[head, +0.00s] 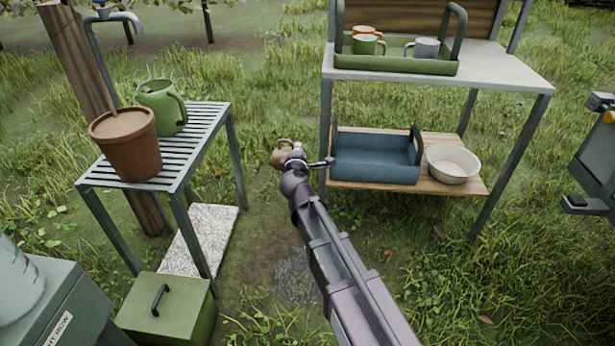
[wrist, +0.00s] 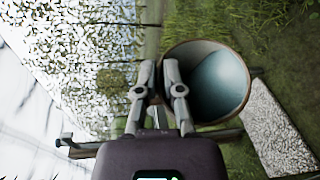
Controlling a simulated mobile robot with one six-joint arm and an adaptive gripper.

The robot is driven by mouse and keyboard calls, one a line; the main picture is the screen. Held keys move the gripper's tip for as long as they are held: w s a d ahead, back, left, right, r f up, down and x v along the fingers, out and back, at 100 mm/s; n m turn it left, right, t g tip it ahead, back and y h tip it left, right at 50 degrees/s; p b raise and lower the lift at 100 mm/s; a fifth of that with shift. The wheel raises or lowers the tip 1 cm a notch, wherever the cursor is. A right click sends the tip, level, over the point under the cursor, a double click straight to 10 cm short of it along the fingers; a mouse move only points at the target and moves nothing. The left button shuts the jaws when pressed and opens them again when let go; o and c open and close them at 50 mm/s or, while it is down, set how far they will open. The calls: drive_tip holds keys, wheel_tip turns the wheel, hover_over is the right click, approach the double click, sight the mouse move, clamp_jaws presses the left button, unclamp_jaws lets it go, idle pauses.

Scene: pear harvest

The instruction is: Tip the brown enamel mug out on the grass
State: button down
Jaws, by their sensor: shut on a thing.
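The brown enamel mug (head: 278,158) is at the end of my arm, in the air between the slatted table and the shelf stand. My gripper (head: 297,158) is shut on it. In the wrist view the gripper fingers (wrist: 159,72) are close together at the left side of the mug (wrist: 247,75). The mug's round mouth faces the wrist camera, with a brown rim and a pale blue-grey inside. I cannot tell whether liquid is in it. The wrist picture is turned sideways, with grass (wrist: 285,25) at its right.
The slatted table (head: 205,115) at left holds a terracotta pot (head: 125,145) and green jug (head: 160,105). The shelf stand (head: 500,68) at right holds a green tray (head: 395,65) with mugs, a blue tray (head: 375,160) and white bowl (head: 453,164). A stone slab (head: 205,235) lies below.

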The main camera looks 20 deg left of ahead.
sight(280, 155)
drive_tip(key=shift+a, duration=0.55)
drive_tip(key=shift+w+a+f+n+g+h+p, duration=0.1)
drive_tip(key=shift+a+f+n+g+h+p, duration=0.15)
drive_tip(key=shift+a+n+g+h+p, duration=0.55)
drive_tip(key=shift+a+f+n+h, duration=0.2)
drive_tip(key=shift+a+f+n, duration=0.2)
drive_tip(key=shift+n, duration=0.35)
drive_tip(key=shift+a+f+n+h, duration=0.25)
drive_tip(key=shift+a+n, duration=0.1)
drive_tip(key=shift+n, duration=0.4)
drive_tip(key=shift+w+a+f+n+h+b, duration=0.15)
drive_tip(key=shift+a+f+n+h+b, duration=0.1)
drive_tip(key=shift+a+f+n+b, duration=0.3)
drive_tip(key=a+f+n+h+b, duration=0.3)
drive_tip(key=a+f+n, duration=0.1)
drive_tip(key=a, duration=0.4)
drive_tip(key=shift+w+f+n+g+h, duration=0.2)
drive_tip(key=shift+n+g+h, duration=0.2)
drive_tip(key=shift+n, duration=0.15)
drive_tip(key=shift+r, duration=0.15)
wheel_tip(280, 155, up, 46)
drive_tip(key=p, duration=4.5)
drive_tip(key=shift+f, duration=0.25)
